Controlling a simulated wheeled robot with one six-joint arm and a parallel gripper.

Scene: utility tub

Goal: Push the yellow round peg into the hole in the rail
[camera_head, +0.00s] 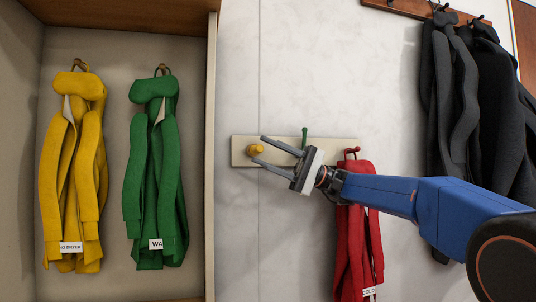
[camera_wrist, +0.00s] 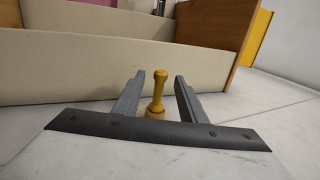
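The yellow round peg (camera_head: 256,149) shows at the left end of the pale rail (camera_head: 243,160) on the wall. In the wrist view the yellow peg (camera_wrist: 158,88) stands between my two fingers, with a tan round base below it. My gripper (camera_head: 264,149) is open, its fingers pointing left on either side of the peg. In the wrist view a gap shows between the peg and each finger of my gripper (camera_wrist: 160,86). The hole is not visible, and I cannot tell how deep the peg sits.
A green peg (camera_head: 305,136) and a red peg (camera_head: 352,151) are farther right on the rail; a red garment (camera_head: 358,230) hangs from the red one. A wooden cabinet side (camera_head: 211,150) stands left of the rail. Dark garments (camera_head: 480,100) hang at upper right.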

